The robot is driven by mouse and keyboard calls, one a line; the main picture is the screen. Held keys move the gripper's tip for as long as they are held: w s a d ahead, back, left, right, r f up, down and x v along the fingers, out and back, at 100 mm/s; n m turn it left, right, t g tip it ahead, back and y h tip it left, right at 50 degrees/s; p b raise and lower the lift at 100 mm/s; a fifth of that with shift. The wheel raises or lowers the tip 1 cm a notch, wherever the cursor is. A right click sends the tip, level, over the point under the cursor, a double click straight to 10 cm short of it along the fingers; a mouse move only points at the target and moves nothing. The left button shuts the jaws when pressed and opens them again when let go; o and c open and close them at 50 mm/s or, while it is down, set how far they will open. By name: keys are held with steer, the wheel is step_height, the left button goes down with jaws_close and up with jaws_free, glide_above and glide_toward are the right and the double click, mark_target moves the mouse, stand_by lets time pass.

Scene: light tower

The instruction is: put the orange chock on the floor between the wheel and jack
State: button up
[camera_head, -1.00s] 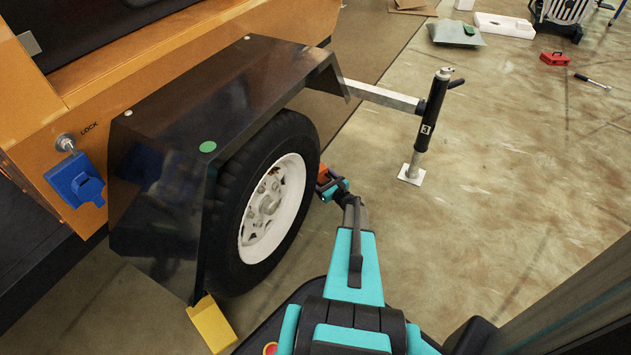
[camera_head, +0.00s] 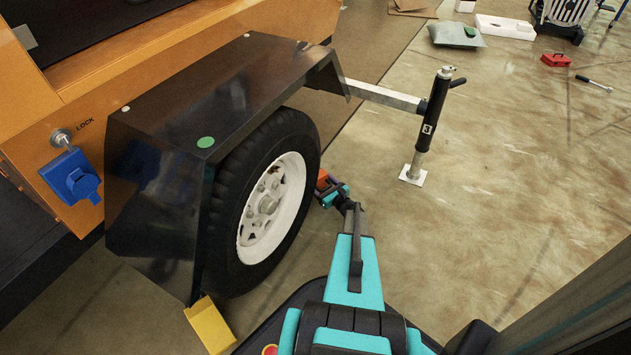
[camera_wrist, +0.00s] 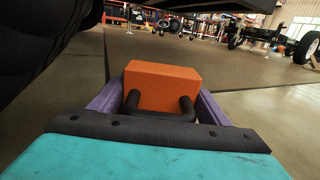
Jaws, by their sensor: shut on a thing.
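The orange chock (camera_wrist: 163,85) is held between the purple fingers of my gripper (camera_wrist: 155,100) in the wrist view, its dark handle facing me. In the head view the chock (camera_head: 322,181) shows small, close to the right side of the black tyre of the wheel (camera_head: 268,205), with my gripper (camera_head: 332,192) on it. The jack (camera_head: 432,125) stands upright to the right, its white foot plate on the floor. The chock is low, on the jack side of the wheel; whether it touches the floor or tyre I cannot tell.
A black fender (camera_head: 200,110) covers the wheel top, and a grey bar (camera_head: 382,95) runs from it to the jack. A yellow chock (camera_head: 211,325) lies at the wheel's near side. The floor between my gripper and the jack is clear.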

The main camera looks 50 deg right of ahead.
steer(key=o, duration=1.8)
steer(key=shift+s+r, duration=0.1)
steer(key=shift+s, duration=0.1)
steer(key=s+p, duration=0.1)
steer(key=s, duration=0.2)
steer(key=s+a+p, duration=0.1)
steer(key=s, duration=0.2)
steer(key=s+p, duration=0.1)
steer(key=s, duration=0.3)
steer(key=shift+a, duration=0.25)
steer(key=shift+s+a+p, duration=0.15)
steer(key=shift+s+p, duration=0.15)
steer(key=shift+s, duration=0.45)
